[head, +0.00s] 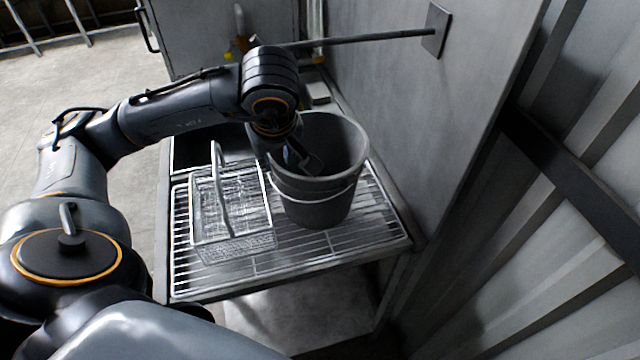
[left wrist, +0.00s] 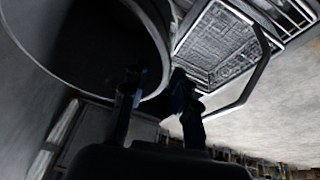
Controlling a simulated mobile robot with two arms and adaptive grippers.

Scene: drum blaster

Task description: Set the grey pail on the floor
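The grey pail (head: 325,205) stands upright on a wire rack, its thin bail hanging down against its front. My left gripper (head: 300,158) reaches over the left side of the pail's rim, and a finger shows inside its mouth. In the left wrist view the gripper (left wrist: 157,85) has its two fingers apart. The pail (left wrist: 90,45) fills the upper left there, and its rim passes between the fingers. Contact with the wall cannot be made out. My right gripper is in neither view.
A wire basket (head: 232,215) with an upright handle stands on the rack (head: 300,262) just left of the pail. A grey wall panel (head: 430,130) with a horizontal bar (head: 360,39) rises close on the right. Open floor (head: 60,85) lies to the left.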

